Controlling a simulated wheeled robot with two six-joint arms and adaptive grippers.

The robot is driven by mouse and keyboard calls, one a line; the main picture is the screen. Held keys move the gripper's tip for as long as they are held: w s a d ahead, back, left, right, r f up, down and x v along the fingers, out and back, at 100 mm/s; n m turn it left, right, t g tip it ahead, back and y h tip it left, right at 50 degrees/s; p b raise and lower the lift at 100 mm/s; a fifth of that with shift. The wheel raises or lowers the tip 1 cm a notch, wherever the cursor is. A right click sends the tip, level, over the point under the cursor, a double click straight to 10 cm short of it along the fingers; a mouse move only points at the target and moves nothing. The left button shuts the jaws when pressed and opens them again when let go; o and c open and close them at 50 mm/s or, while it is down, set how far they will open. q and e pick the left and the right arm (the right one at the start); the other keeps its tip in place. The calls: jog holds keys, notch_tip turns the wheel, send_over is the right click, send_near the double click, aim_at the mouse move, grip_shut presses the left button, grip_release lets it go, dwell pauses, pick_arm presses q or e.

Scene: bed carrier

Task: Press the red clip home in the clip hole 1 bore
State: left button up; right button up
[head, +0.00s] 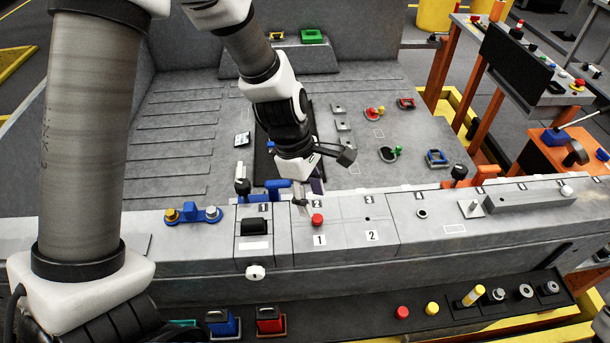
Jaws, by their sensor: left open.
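The red clip (317,219) is on the grey front beam, just above the printed label 1, at the place of the clip hole 1 bore. Its round red head shows above the surface; the bore is hidden under it, and I cannot tell how deep the clip sits. My left gripper (323,182) is open just behind and above the clip, with one finger low at the clip's left and the other raised to the right. I see nothing between the fingers. My right gripper is out of view.
An empty clip hole 2 (367,218) is right of the clip. A black block (254,227) and blue levers (278,187) stand to the left. Red (401,312) and yellow (432,308) pieces sit on the dark front shelf. The beam right of hole 2 is partly clear.

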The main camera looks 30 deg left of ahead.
pick_arm(q)
jog(key=v, duration=0.7)
